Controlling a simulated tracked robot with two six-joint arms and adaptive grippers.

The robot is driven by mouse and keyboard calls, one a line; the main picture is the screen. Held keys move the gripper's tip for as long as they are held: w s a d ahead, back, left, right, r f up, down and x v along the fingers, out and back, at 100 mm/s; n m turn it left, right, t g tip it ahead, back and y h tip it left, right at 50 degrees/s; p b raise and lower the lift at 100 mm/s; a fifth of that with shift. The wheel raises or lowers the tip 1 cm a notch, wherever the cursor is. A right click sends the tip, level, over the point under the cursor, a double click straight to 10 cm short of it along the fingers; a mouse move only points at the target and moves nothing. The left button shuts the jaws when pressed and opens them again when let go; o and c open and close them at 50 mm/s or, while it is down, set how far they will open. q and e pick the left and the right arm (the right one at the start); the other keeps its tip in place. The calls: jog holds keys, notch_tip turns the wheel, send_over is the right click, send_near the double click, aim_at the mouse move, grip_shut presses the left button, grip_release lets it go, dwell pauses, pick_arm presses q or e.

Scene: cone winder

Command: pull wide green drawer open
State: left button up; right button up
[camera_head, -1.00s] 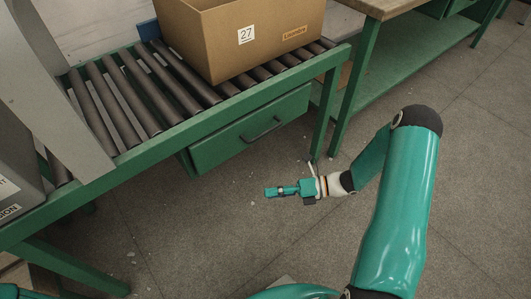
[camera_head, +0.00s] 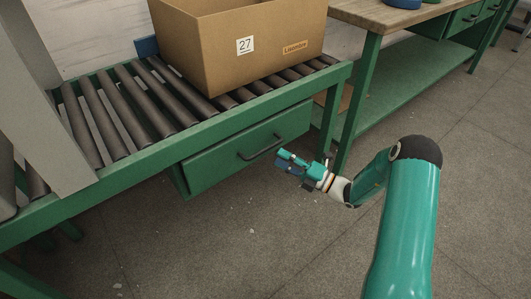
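The wide green drawer (camera_head: 212,170) hangs under the roller conveyor in the camera_head view. Its front looks flush with the frame, and it has a dark bar handle (camera_head: 260,148). My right gripper (camera_head: 280,158) is just in front of the drawer's right part, below and to the right of the handle, pointing left. It looks apart from the handle, and nothing shows in its grip. The fingers are too small to tell whether they are open or shut. My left gripper is not in view.
A cardboard box (camera_head: 210,50) marked 27 stands on the conveyor rollers (camera_head: 125,108). A green conveyor leg (camera_head: 328,115) is right of the drawer. A wood-topped workbench (camera_head: 385,17) stands at the back right. The floor (camera_head: 235,235) before the drawer is clear.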

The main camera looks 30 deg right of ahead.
aim_at(266, 148)
jog(key=b+x, duration=0.1)
jog(key=x, duration=0.5)
jog(key=shift+w+a+r, duration=0.1)
jog(key=shift+w+a, duration=0.05)
grip_shut()
